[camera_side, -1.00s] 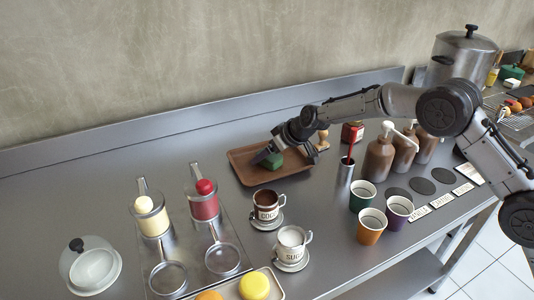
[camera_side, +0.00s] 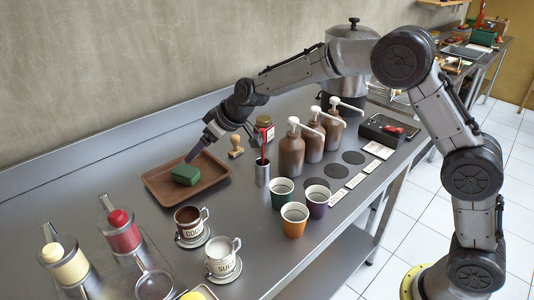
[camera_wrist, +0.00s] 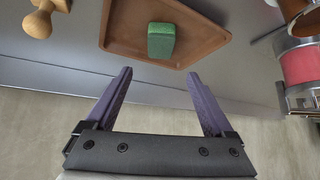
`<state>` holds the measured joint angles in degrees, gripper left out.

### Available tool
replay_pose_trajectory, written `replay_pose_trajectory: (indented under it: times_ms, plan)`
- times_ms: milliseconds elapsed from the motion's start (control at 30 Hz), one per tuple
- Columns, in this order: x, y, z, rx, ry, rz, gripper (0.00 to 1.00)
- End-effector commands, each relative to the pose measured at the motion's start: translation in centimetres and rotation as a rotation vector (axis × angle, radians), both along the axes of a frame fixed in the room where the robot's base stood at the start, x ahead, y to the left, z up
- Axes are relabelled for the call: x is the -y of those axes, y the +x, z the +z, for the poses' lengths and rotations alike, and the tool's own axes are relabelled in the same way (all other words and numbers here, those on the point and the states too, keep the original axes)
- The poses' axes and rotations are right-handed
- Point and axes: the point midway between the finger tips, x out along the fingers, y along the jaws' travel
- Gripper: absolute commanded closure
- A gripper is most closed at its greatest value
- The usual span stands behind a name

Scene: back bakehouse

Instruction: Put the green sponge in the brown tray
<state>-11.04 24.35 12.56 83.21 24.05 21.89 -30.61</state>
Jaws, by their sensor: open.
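The green sponge (camera_side: 186,174) lies in the brown tray (camera_side: 212,181), near the tray's middle. In the wrist view the sponge (camera_wrist: 161,42) rests on the floor of the tray (camera_wrist: 206,40), clear of its rim. My gripper (camera_side: 192,156) is above the tray's back edge with its fingers pointing down toward the sponge. In the wrist view the purple fingers of my gripper (camera_wrist: 159,88) are spread apart with nothing between them, and the sponge is beyond the fingertips.
A wooden stamp (camera_side: 236,147) and a dark red tin (camera_side: 265,129) stand right of the tray. A metal cup with a red handle (camera_side: 262,172) is nearby. Cocoa (camera_side: 191,224) and sugar (camera_side: 222,257) mugs stand in front. Brown pump bottles (camera_side: 291,152) stand further right.

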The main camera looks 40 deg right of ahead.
Motion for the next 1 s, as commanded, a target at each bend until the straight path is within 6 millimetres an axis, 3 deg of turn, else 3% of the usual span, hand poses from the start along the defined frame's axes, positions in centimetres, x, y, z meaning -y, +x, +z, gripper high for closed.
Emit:
replay_pose_trajectory:
  times_ms: [233, 367, 500, 700, 867, 1000]
  plan:
    - [0.4, -0.8, 0.8, -0.004, 0.000, -0.005, 0.13]
    - [2.1, -4.1, 4.0, -0.015, 0.003, -0.025, 0.13]
    - [4.9, -10.7, 7.8, -0.049, 0.001, -0.069, 0.13]
    - [8.8, -21.5, 10.6, -0.103, -0.012, -0.152, 0.13]
    - [11.5, -30.3, 10.5, -0.144, -0.029, -0.233, 0.13]
    - [13.4, -36.9, 9.0, -0.173, -0.047, -0.309, 0.13]
